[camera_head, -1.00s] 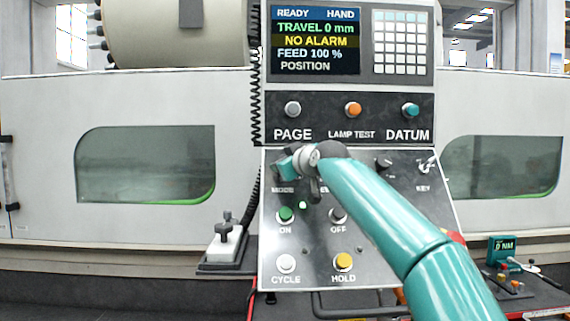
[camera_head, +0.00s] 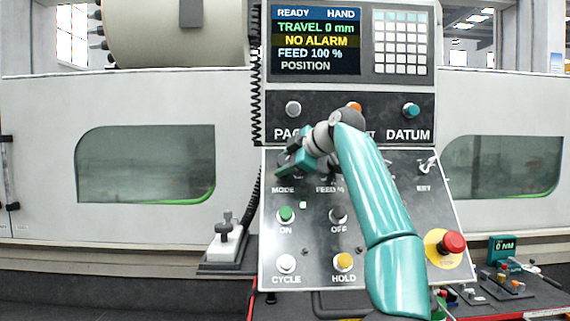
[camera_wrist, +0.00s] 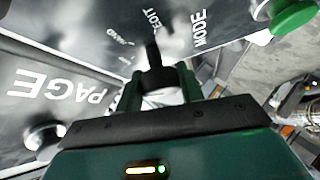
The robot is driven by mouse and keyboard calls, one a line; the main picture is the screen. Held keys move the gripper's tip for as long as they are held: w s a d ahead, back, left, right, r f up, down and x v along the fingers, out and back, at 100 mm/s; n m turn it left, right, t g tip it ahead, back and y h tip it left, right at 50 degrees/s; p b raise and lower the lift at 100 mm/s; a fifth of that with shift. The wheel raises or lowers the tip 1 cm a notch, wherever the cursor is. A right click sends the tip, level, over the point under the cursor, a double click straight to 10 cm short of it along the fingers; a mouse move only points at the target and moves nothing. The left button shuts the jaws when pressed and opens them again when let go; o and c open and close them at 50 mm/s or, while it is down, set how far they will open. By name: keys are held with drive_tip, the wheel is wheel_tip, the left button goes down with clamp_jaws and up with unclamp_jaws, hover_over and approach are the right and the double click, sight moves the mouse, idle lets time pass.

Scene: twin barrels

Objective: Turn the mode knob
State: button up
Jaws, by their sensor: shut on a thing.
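The mode knob (camera_wrist: 153,54) is a small black knob on the grey sloping panel, above the word MODE. In the wrist view it stands between the two fingertips of my gripper (camera_wrist: 155,78), which is shut on it. Printed words, one of them EDIT, lie around the knob. In the head view my gripper (camera_head: 286,163) is at the panel's upper left and hides the knob. The screen (camera_head: 316,40) reads READY, HAND and NO ALARM.
PAGE (camera_head: 293,109), LAMP TEST (camera_head: 354,107) and DATUM (camera_head: 411,110) buttons sit just above; my arm partly covers their labels. The ON button (camera_head: 286,214) is below my gripper. A red emergency stop (camera_head: 453,243) is at the lower right, beside my arm.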

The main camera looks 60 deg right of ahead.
drive_tip(key=shift+w+f+n+g+y, duration=0.1)
drive_tip(key=shift+n+g+y, duration=0.35)
drive_tip(key=shift+n, duration=0.35)
idle(0.4)
drive_tip(key=o, duration=1)
drive_tip(key=shift+a, duration=0.15)
drive_tip(key=shift+c, duration=0.2)
